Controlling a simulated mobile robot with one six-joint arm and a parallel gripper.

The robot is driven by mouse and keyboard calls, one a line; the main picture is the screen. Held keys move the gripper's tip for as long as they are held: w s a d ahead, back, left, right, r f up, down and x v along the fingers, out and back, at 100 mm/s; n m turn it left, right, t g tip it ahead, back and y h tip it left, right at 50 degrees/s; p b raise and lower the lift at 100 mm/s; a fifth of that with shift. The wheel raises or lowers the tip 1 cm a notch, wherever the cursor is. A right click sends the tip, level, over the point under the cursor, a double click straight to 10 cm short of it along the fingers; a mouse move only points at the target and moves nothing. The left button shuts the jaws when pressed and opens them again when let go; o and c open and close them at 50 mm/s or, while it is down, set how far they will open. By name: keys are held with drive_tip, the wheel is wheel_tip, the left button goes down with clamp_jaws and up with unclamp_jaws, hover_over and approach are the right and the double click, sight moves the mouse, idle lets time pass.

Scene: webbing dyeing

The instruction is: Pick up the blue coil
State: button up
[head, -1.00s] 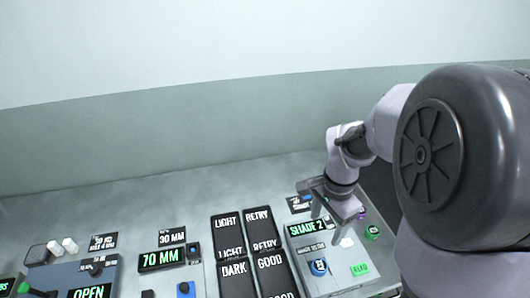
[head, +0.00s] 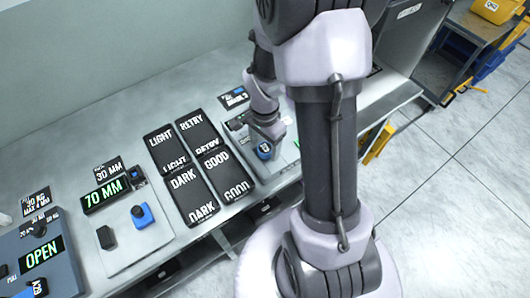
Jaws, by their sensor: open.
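A small blue coil (head: 264,151) with a pale mark sits on the light grey shade device (head: 288,160) right of the black panels in the head view. My gripper (head: 268,136) is open and reaches down right above and behind the coil. My arm hides much of the device and part of the gripper. I cannot tell whether the fingers touch the coil.
Black panels marked LIGHT, RETRY, DARK and GOOD (head: 187,165) lie left of the device. A 70 MM gauge (head: 105,194) with a blue block (head: 141,215) and an OPEN unit (head: 42,257) stand further left. A cart (head: 470,45) is at the upper right.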

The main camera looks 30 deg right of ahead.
drive_tip(key=shift+f, duration=0.15)
drive_tip(key=shift+c, duration=0.5)
clamp_jaws()
